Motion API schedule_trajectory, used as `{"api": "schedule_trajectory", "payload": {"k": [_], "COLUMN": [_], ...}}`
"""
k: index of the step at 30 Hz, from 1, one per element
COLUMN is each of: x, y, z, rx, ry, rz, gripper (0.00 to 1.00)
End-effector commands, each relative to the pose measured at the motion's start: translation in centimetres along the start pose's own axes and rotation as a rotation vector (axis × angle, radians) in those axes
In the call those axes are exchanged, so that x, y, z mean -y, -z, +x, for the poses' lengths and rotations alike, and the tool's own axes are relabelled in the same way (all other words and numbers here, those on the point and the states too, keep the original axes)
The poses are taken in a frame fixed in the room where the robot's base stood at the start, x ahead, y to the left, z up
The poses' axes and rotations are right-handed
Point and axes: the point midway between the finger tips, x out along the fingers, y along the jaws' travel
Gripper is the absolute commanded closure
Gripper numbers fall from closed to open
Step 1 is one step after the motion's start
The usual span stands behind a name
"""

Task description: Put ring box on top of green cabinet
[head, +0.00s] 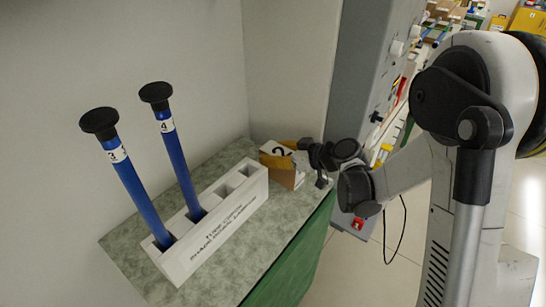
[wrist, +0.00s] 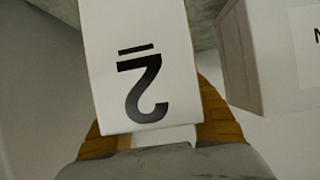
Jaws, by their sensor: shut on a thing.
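The ring box (head: 285,176) is a small yellow-tan box with a white label marked 2. It is at the right end of the green cabinet (head: 292,262), over its mottled grey-green top. My gripper (head: 303,160) reaches in from the right and is shut on the box. In the wrist view the white label (wrist: 143,60) of the box fills the middle, its 2 upside down, with orange-brown ridged surfaces on both sides. The box's underside is hidden, so I cannot tell whether it touches the top.
A white rack (head: 215,225) stands on the cabinet top left of the box, holding two blue rods (head: 140,195) with black caps, numbered 3 and 4; its other holes are empty. Walls stand behind. A grey panel (head: 358,75) with knobs rises beyond the cabinet's right end.

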Motion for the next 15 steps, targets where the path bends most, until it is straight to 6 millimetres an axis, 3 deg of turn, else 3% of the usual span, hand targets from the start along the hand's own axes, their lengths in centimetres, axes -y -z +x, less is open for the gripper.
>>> {"api": "schedule_trajectory", "payload": {"k": [8,9,10,11,15], "x": [0.01,0.01,0.01,0.01,0.01], "y": [-0.17,-0.16,-0.11,-0.1,-0.08], "z": [0.05,0.04,0.02,0.01,0.0], "rx": [0.0,0.0,0.0,0.0,0.0], "ry": [0.0,0.0,0.0,0.0,0.0], "rz": [0.0,0.0,0.0,0.0,0.0], "gripper": [0.88,0.45,0.36,0.31,0.31]}}
